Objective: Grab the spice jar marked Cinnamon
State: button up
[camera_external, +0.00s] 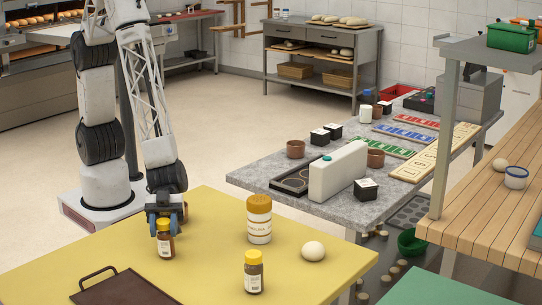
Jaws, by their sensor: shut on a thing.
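My gripper (166,219) is at the left part of the yellow table, pointing down and shut on the top of a small brown spice jar (165,246) with a yellow lid and white label. The jar is upright; I cannot tell whether it touches the table. A second, similar spice jar (253,275) stands upright near the table's front edge, to the right. Both labels are too small to read, so I cannot tell which is marked Cinnamon. The gripper hides part of the held jar's lid.
A larger white container with an orange lid (259,220) and an egg-like white ball (313,251) stand on the yellow table (205,278). A dark brown tray (120,290) lies at its front left. A grey stone counter (262,175) with several items stands behind.

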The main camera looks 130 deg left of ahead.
jog(key=shift+r, duration=0.15)
notch_tip(320, 180, up, 28)
jog(key=shift+f, duration=0.2)
dwell(0.4)
